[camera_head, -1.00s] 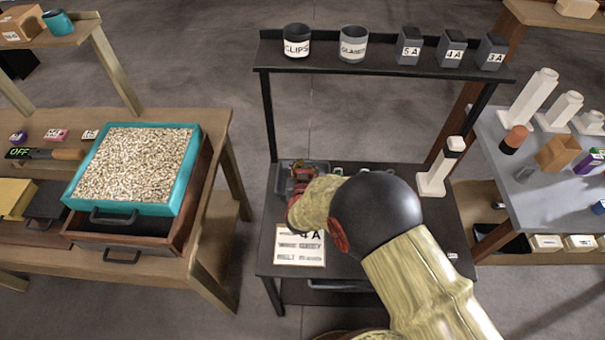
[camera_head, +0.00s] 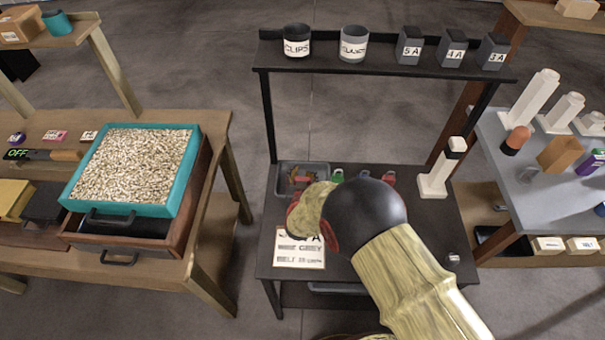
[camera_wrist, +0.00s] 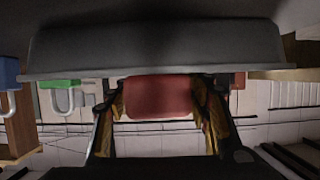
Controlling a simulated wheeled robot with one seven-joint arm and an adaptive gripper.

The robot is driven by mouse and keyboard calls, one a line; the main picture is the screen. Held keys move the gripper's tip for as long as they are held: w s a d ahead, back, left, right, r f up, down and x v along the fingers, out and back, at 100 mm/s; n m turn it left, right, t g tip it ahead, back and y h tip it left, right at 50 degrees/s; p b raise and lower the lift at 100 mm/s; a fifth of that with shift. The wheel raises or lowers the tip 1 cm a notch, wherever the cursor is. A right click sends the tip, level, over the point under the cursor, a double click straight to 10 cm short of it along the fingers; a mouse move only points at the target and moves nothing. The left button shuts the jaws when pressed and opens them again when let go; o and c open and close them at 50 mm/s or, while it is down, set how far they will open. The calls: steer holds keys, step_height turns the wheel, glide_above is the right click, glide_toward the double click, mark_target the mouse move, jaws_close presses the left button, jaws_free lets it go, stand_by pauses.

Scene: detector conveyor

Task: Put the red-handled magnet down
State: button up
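In the wrist view, the red handle (camera_wrist: 158,97) of the magnet sits between the two fingers of my gripper (camera_wrist: 160,112), which close on its sides. A wide dark grey body (camera_wrist: 150,45) adjoins the handle at the top of that view; I take it as the magnet's block. In the head view, my gripper (camera_head: 306,222) is over the left part of the black table (camera_head: 425,255), just in front of the grey tray (camera_head: 283,178). My own wrist hides the magnet there, and I cannot tell whether it touches the table.
The tray holds small coloured pieces. A green padlock (camera_wrist: 62,95) and a blue one (camera_wrist: 9,85) show in the wrist view. A paper card (camera_head: 299,252) lies at the table's front left. A white post (camera_head: 440,170) stands at the right. A shelf (camera_head: 385,67) with cups rises behind.

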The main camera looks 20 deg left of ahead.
steer(key=o, duration=0.4)
steer(key=shift+r, duration=0.25)
steer(key=p+v, duration=0.2)
steer(key=v, duration=1)
steer(key=shift+f+p, duration=0.15)
steer(key=shift+p, duration=0.2)
steer(key=shift+d, duration=0.1)
